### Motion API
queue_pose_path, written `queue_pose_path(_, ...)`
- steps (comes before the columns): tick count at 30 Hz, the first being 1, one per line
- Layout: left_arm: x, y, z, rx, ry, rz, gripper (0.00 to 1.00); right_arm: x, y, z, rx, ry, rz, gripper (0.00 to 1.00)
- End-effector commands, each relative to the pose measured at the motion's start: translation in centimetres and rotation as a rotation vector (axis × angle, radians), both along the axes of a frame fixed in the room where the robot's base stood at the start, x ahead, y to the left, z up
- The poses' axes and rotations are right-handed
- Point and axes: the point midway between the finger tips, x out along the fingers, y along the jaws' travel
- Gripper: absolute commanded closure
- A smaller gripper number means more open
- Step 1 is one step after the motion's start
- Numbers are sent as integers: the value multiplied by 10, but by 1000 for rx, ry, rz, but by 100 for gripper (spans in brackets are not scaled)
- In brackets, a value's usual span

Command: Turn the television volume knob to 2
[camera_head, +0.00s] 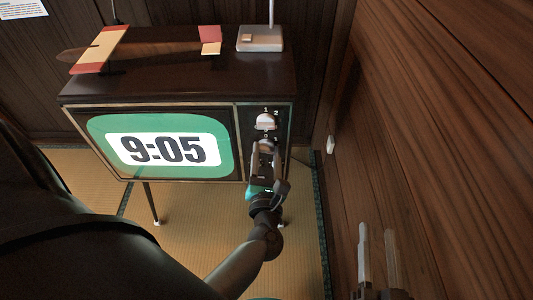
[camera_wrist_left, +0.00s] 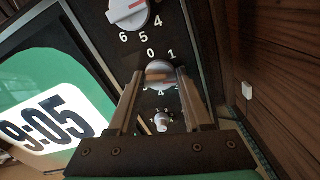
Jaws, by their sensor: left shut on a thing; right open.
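The television (camera_head: 190,82) is a dark wooden set on legs, with a green screen reading 9:05. Its control column on the right has a large upper knob (camera_head: 265,121), also in the left wrist view (camera_wrist_left: 127,12), a middle knob (camera_wrist_left: 160,74) and a small lower knob (camera_wrist_left: 162,122). Digits 0 and 1 show above the middle knob, and a 4 below it; other digits are partly hidden. My left gripper (camera_head: 264,150) is shut on the middle knob, with one finger on each side in the left wrist view (camera_wrist_left: 159,80). My right gripper (camera_head: 378,245) is open and empty, low at the right.
A model plane (camera_head: 95,50) and a white device with an antenna (camera_head: 260,39) stand on the television. A wooden wall (camera_head: 430,100) with a small white fitting (camera_head: 330,144) runs close along the right. Tatami floor (camera_head: 190,200) lies open below the set.

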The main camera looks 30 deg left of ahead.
Motion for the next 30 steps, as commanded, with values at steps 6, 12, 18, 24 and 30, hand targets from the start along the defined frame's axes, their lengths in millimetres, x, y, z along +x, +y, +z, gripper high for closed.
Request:
queue_pose_path(6,1,1,2,-70,-47,-1,100,0,0,0,2,-3,0,55)
queue_pose_path(12,1,1,2,-96,-63,-1,100,0,0,0,2,-3,0,55)
queue_pose_path(18,1,1,2,-99,-66,-1,100,0,0,0,2,-3,0,55)
queue_pose_path(24,1,1,2,-98,-66,-1,100,0,0,0,2,-3,0,55)
queue_pose_path(30,1,1,1,-99,-64,-1,28,0,0,0,2,-3,0,55)
